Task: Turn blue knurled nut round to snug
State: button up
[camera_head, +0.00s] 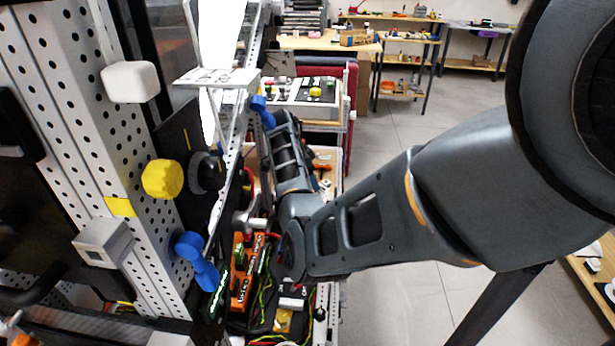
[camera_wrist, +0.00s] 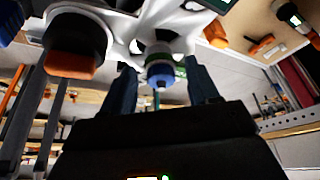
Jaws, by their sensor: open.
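My gripper (camera_wrist: 159,70) shows in the wrist view as two dark blue fingers pointing up, open with a clear gap on each side. Between the fingertips, in the picture, is a round fitting with a green band and a blue end (camera_wrist: 160,78), apparently the blue knurled nut. It hangs under a white bracket (camera_wrist: 118,30). I cannot tell how deep it sits between the fingers, and neither finger visibly touches it. In the head view my arm reaches to the cart's middle, and its fingertips cannot be made out clearly.
A dark round part with an orange end (camera_wrist: 70,62) is left of the fingers. In the head view, a yellow knob (camera_head: 162,179) and a blue lever (camera_head: 205,272) stick out from the perforated panel (camera_head: 92,125). Cables and orange parts lie below.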

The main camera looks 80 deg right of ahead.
jog(key=shift+a+n+p, duration=0.1)
jog(key=shift+n+p, duration=0.25)
jog(key=shift+n, duration=0.25)
jog(key=shift+s, duration=0.1)
jog(key=shift+n+t+h, duration=0.4)
jog(key=shift+n, duration=0.5)
jog(key=shift+s+a+f, duration=0.1)
jog(key=c, duration=1.1)
jog(key=shift+o, duration=0.2)
jog(key=o, duration=1.1)
jog(key=shift+o, duration=0.2)
